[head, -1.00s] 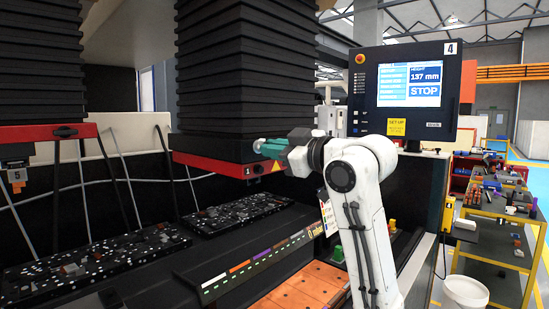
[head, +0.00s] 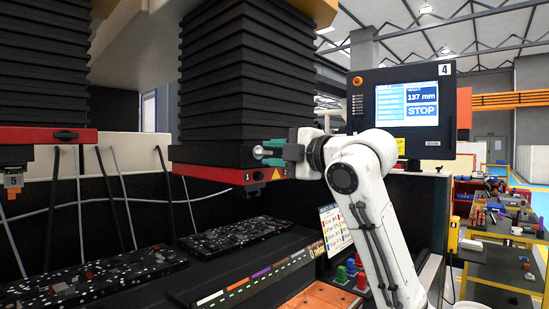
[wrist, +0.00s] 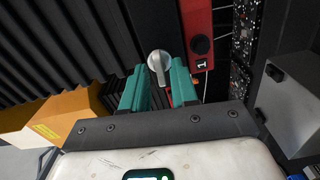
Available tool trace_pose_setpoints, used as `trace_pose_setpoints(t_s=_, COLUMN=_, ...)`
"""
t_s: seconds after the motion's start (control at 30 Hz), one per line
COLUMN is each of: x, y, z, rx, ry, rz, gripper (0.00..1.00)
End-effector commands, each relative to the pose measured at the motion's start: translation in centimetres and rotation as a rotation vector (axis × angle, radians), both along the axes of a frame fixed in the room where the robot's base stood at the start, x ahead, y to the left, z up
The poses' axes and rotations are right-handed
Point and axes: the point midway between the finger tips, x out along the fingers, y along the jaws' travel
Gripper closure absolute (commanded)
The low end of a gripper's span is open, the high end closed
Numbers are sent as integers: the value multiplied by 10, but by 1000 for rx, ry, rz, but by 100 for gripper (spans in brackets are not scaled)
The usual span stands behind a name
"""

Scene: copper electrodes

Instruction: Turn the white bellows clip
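The white bellows clip (wrist: 159,62) shows in the wrist view as a small rounded knob with a lever, beside the black pleated bellows (wrist: 70,50) and the red bar (wrist: 196,30). My gripper (wrist: 157,82) is open, with its two green fingers on either side of the clip's lower part. I cannot tell whether either finger touches it. In the head view my gripper (head: 263,152) is at the right end of the red bar (head: 215,172), under the bellows (head: 245,75).
A control panel (head: 407,100) reading 137 mm stands behind my arm. Dark speckled trays (head: 240,235) lie below the red bar. A second bellows unit (head: 40,75) hangs at the left. In the wrist view a yellow-orange block (wrist: 65,115) is at the left and a grey box (wrist: 290,105) at the right.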

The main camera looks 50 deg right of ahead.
Motion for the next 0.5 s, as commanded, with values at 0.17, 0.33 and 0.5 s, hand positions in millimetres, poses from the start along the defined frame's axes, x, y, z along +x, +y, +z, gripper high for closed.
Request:
trace_pose_setpoints(t_s=0.17, x=0, y=0, z=0, rx=2, ry=-1, rz=0, gripper=64)
trace_pose_setpoints(t_s=0.33, x=-2, y=0, z=0, rx=3, ry=-1, rz=0, gripper=64)
trace_pose_setpoints(t_s=0.5, x=-15, y=0, z=0, rx=3, ry=-3, rz=1, gripper=64)
